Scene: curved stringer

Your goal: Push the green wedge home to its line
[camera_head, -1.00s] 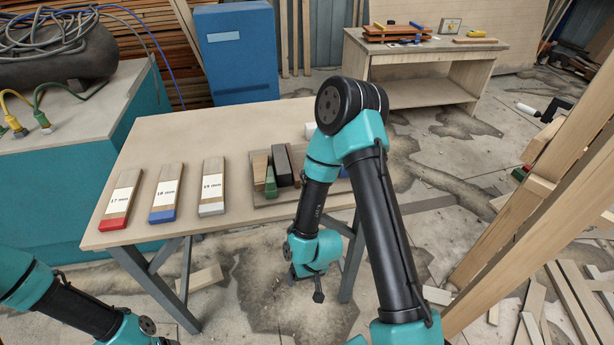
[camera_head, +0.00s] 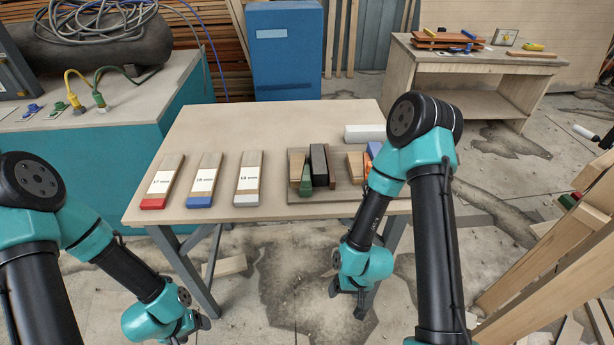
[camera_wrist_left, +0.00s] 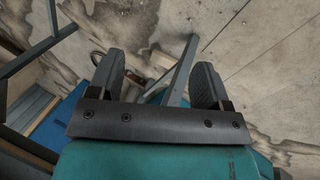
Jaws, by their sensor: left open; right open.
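The green wedge (camera_head: 306,182) lies on a board (camera_head: 330,197) on the workbench, in the head view. It sits beside a wooden piece (camera_head: 295,168) and a dark block (camera_head: 319,164). Its line is too small to make out. My left gripper (camera_head: 203,322) is low at the front left, off the bench and far from the wedge. The left wrist view shows its two fingers (camera_wrist_left: 155,85) apart with nothing between them. My right gripper (camera_head: 347,302) hangs below the bench's front edge, apart from the wedge; its fingers show small and hold nothing visible.
Three labelled wooden strips with red (camera_head: 154,203), blue (camera_head: 199,202) and white (camera_head: 247,199) ends lie on the bench left of the board. A white block (camera_head: 365,133) is behind it. The bench's back (camera_head: 260,125) is clear.

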